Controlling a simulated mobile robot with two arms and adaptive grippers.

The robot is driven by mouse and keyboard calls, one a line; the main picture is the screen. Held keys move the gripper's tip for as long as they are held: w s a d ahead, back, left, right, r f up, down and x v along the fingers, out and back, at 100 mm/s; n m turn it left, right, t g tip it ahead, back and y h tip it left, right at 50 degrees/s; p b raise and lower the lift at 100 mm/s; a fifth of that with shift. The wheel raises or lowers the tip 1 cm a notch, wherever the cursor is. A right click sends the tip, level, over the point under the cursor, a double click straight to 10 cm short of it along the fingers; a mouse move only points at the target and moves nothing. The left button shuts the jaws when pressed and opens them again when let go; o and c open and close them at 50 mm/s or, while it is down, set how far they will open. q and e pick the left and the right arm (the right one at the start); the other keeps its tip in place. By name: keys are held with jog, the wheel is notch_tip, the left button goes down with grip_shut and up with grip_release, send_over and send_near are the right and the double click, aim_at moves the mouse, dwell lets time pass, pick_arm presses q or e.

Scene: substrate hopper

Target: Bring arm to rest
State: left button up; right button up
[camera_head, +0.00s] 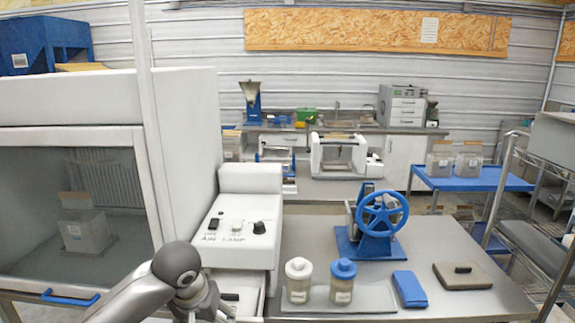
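My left arm comes in at the bottom left. Its grey wrist and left gripper (218,301) are low in front of the white control box marked AIR and LAMP (234,228), by the left edge of the steel table (300,235). The fingers are small, dark and partly hidden by the wrist, so I cannot tell whether they are open or shut. I see nothing clearly held. My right arm and gripper are not in view.
A white-lidded jar (298,281) and a blue-lidded jar (343,282) stand on a tray (378,301) right of my gripper. Beyond are a blue cloth (409,289), a blue hand-wheel device (382,213) and a flat lid (462,276). A glass-fronted cabinet (185,130) stands left.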

pick_arm(q)
jog(key=s+d+f+m+h, duration=0.25)
jog(key=s+d+f, duration=0.35)
jog(key=s+f, duration=0.55)
jog(key=s+a+f+n+y, duration=0.1)
jog(key=s+a+f, duration=0.2)
jog(key=s+a, duration=0.35)
jog(key=s+a+f+y, duration=0.1)
jog(key=s+a+f, duration=0.15)
jog(key=s, duration=0.65)
notch_tip(320, 180, down, 27)
jog(key=s+g+b, duration=0.1)
jog(key=s, duration=0.1)
jog(key=s+a+f, duration=0.2)
jog(key=s+f, duration=0.6)
jog(key=s+a+f+g+b, duration=0.1)
jog(key=s+f, duration=0.8)
jog(key=shift+a+g+y, duration=0.3)
jog(key=shift+a+y, duration=0.05)
jog(key=shift+a, duration=0.05)
